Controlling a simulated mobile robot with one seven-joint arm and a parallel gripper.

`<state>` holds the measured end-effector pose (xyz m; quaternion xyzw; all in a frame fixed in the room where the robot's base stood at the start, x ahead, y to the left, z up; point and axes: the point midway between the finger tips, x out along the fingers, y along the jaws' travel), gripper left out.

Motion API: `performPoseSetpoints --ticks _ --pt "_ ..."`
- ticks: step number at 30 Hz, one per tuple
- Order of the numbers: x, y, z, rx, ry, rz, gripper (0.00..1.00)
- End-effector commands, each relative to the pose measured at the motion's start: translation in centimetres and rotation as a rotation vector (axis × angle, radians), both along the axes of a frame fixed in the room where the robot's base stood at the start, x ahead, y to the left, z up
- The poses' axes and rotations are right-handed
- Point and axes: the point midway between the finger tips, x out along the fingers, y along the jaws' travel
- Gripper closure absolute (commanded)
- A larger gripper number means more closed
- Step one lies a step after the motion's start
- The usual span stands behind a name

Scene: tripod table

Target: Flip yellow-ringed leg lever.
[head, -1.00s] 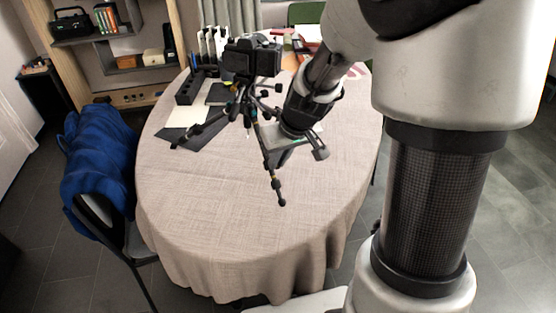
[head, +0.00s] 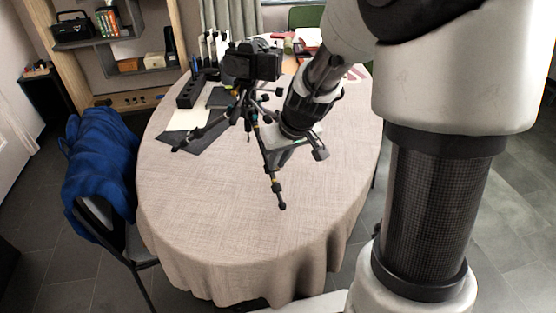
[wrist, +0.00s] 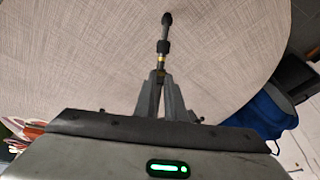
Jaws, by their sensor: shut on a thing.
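A black tripod (head: 247,112) stands on the table with a black camera (head: 250,63) on top. Its near leg with a yellow ring (head: 275,181) reaches toward the table's front. In the wrist view this leg (wrist: 165,32) runs away from me, with the yellow ring (wrist: 161,58) just beyond my fingertips. My gripper (head: 273,164), also in the wrist view (wrist: 159,77), is shut on this leg at its lever, close to the ring. The fingers hide the lever, so its position cannot be told.
The round table (head: 205,235) has clear cloth in front and to the right. A black organizer (head: 190,92) and flat dark and pale sheets (head: 190,120) lie behind and left of the tripod. A chair with a blue jacket (head: 98,170) stands at the left.

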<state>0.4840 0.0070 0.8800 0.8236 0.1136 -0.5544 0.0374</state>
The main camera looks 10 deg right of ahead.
Motion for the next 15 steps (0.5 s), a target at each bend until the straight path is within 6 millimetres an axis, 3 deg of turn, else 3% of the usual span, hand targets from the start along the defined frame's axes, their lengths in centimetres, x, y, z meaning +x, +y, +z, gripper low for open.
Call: performPoseSetpoints --ticks 15 --pt "0.65 0.06 0.64 -0.001 -0.005 -0.001 0.97"
